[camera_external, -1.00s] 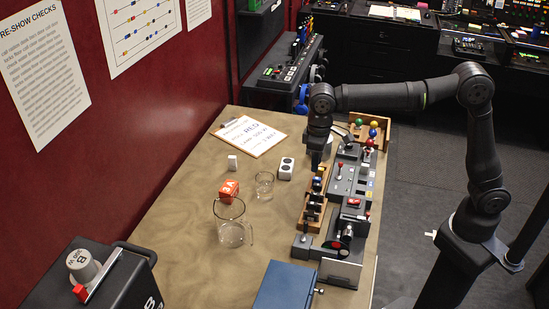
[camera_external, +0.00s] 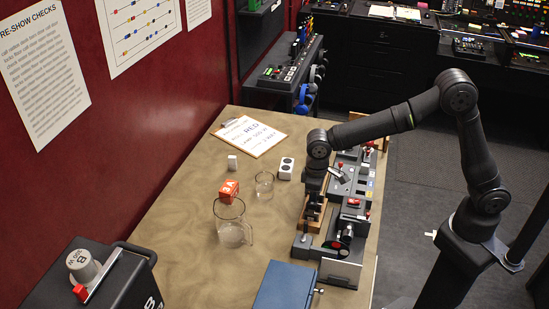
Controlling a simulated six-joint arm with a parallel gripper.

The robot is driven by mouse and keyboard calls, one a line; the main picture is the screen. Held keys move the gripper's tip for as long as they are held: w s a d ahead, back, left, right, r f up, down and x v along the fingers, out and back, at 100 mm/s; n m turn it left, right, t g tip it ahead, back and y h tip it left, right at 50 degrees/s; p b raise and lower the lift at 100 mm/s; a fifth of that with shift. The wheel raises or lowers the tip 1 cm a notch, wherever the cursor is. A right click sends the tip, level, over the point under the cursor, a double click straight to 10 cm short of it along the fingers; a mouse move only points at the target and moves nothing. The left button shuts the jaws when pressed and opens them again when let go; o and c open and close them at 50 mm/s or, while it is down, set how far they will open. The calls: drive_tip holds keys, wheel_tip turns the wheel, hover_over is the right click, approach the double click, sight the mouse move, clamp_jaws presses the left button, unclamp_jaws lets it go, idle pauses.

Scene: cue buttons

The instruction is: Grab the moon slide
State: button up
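A wooden rack (camera_external: 319,221) stands along the left side of the control panel, with small dark upright pieces in it. No moon picture can be made out on any piece, so I cannot tell which is the moon slide. My gripper (camera_external: 313,196) points down at the rack's middle and far part and hides much of it. Its fingertips are dark and small against the rack. I cannot tell whether they touch a piece or whether they are open or shut.
Left of the rack are a glass jug (camera_external: 230,229), a small glass (camera_external: 264,186), an orange block (camera_external: 228,191) and a white socket block (camera_external: 286,169). A blue box (camera_external: 285,287) lies at the near edge. The control panel (camera_external: 357,200) stands right of the rack.

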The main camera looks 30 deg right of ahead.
wheel_tip(320, 180, down, 3)
drive_tip(key=shift+d+f, duration=0.1)
drive_tip(key=shift+f, duration=0.05)
drive_tip(key=shift+c, duration=0.4)
clamp_jaws()
wheel_tip(320, 180, up, 10)
drive_tip(key=shift+r, duration=0.1)
idle(0.4)
